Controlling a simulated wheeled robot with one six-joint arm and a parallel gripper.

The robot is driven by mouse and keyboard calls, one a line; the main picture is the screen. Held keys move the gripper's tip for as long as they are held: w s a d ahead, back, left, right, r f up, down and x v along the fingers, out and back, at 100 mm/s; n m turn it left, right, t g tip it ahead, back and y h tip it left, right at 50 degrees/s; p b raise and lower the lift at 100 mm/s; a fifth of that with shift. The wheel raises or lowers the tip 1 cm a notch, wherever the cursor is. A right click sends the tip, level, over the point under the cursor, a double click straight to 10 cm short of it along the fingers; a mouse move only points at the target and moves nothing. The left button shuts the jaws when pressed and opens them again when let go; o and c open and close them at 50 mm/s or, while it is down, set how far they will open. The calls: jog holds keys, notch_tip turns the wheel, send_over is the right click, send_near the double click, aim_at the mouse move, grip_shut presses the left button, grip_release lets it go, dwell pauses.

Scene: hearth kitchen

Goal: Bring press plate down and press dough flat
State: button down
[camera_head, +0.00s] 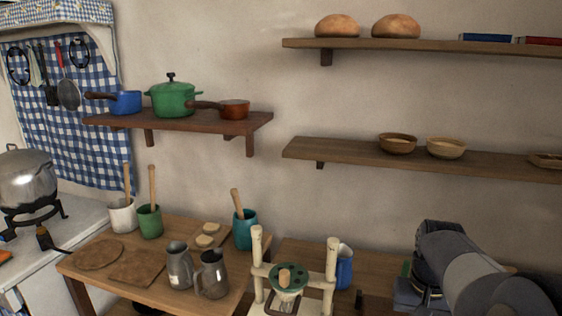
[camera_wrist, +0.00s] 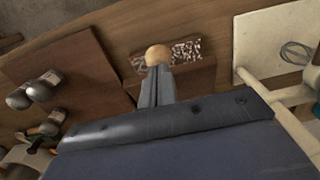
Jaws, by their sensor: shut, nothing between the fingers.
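The press stands at the bottom centre of the head view, with two pale upright posts (camera_head: 331,262) and a crossbar. Its round green press plate (camera_head: 299,284) sits between the posts and has a wooden knob (camera_head: 284,277) on top. The press's lower part is cut off, and I cannot make out dough under the plate. In the wrist view my gripper (camera_wrist: 157,72) is shut and empty. A tan round thing (camera_wrist: 158,54) shows just beyond its fingertips; I cannot tell whether they touch. The fingers are not visible in the head view.
Two metal pitchers (camera_head: 212,275) stand left of the press, and a blue jug (camera_head: 344,268) stands close on its right. Utensil pots (camera_head: 245,230) stand behind. A pale board (camera_wrist: 270,38) lies at the right of the wrist view. Shelves (camera_head: 430,158) are on the wall above.

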jog(key=shift+s+a+f+b, duration=0.1)
jog(key=shift+s+f+b, duration=0.25)
jog(key=shift+f, duration=0.25)
jog(key=shift+s+a+f+b, duration=0.1)
jog(key=shift+s+f+b, duration=0.25)
jog(key=shift+f, duration=0.25)
jog(key=shift+s+a+f+b, duration=0.1)
jog(key=shift+s+f+b, duration=0.15)
jog(key=shift+f+b, duration=0.3)
dwell(1.8)
jog(key=shift+s+a+f+b, duration=0.1)
jog(key=shift+s+f+b, duration=0.15)
jog(key=shift+f+b, duration=0.4)
jog(key=shift+s+a+f+b, duration=0.1)
jog(key=shift+s+f+b, duration=0.2)
jog(key=shift+f, duration=0.7)
jog(key=shift+s+f+b, duration=0.25)
jog(key=shift+f+b, duration=0.15)
jog(key=shift+f, duration=0.4)
dwell(2.0)
